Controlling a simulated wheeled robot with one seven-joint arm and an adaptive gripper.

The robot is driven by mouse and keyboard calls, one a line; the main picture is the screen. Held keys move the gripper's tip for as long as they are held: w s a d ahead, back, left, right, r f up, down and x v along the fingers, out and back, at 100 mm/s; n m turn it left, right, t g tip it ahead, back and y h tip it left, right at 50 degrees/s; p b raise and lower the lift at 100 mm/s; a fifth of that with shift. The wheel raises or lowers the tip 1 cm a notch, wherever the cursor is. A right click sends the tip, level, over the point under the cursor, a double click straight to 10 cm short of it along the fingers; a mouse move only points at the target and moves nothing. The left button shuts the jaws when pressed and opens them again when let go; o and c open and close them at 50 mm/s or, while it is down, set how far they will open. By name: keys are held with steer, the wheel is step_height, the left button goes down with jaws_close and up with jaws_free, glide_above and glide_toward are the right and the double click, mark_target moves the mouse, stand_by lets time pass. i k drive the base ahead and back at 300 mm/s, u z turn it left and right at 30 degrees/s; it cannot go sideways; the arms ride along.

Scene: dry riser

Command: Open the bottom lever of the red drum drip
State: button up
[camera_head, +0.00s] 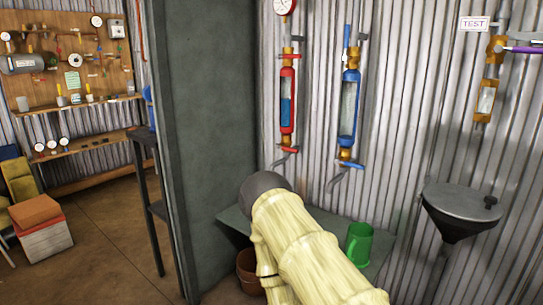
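The red drum drip (287,105) hangs upright on the corrugated wall, with blue liquid behind its window. Its bottom lever (291,150) is a small red handle just under the drum, lying roughly level. A red upper lever (290,56) sits above the drum. A bent grey outlet pipe (279,162) is below the bottom lever. My pale arm with a dark rounded joint rises from the bottom edge, below and apart from the drip. My gripper is not in view.
A blue drum drip (349,105) hangs close to the right. Below are a grey shelf (233,218), a green mug (358,243) and a clay pot (249,270). A dark funnel (462,205) stands at right. A grey panel (205,120) borders the left; open floor lies beyond.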

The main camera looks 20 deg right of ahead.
mark_target(290, 150)
steer(key=z, duration=0.55)
steer(key=i, duration=0.6)
steer(key=z, duration=0.7)
